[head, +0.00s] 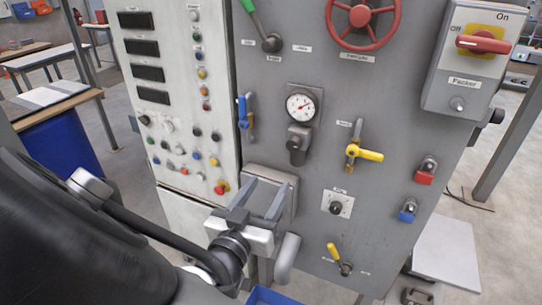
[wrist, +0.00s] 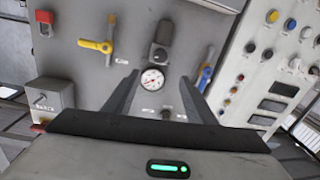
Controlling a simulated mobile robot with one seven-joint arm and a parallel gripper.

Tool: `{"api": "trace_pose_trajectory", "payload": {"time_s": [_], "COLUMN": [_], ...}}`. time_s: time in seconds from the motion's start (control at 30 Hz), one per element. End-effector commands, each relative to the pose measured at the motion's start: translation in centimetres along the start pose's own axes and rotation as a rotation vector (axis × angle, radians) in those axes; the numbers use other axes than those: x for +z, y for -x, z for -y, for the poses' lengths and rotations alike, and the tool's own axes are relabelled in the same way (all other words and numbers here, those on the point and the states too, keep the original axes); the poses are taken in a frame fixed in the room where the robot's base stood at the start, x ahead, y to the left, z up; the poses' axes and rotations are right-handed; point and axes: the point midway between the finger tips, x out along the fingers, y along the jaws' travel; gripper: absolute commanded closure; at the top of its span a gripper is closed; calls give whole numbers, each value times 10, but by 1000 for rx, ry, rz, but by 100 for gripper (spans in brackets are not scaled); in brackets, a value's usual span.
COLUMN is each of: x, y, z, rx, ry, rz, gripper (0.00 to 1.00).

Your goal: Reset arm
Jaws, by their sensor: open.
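My gripper (head: 268,183) is open, with its two grey fingers apart and nothing between them. In the head view it is at the lower middle, in front of the grey machine panel (head: 310,160). The fingers point toward the panel, below the round pressure gauge (head: 301,106). In the wrist view my gripper (wrist: 160,75) has the gauge (wrist: 153,79) showing between its fingers, beyond them. That view shows the panel about upside down. I cannot tell how far the fingertips are from the panel; no contact is visible.
The panel bears a red handwheel (head: 361,16), a green lever (head: 255,20), a blue valve handle (head: 243,112), a yellow handle (head: 364,153) and a Packer switch box (head: 474,60). A white button panel (head: 180,125) is on the left. A blue bin (head: 62,145) stands left.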

Motion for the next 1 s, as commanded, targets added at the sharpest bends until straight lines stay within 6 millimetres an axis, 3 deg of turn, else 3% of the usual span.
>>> {"api": "trace_pose_trajectory", "payload": {"time_s": [0.43, 0.57, 0.7, 0.77, 0.87, 1.0], "x": [4, 28, 50, 46, 24, -20], "y": [0, -17, -28, -27, -20, -4], "z": [0, 6, 24, 30, 31, 3], "rx": [-4, -51, -184, -259, -390, -548], "ry": [-10, -73, -212, -271, -340, -350], "rz": [31, 213, 519, 629, 766, 870], "gripper": [50, 50, 50, 50, 50, 50]}}
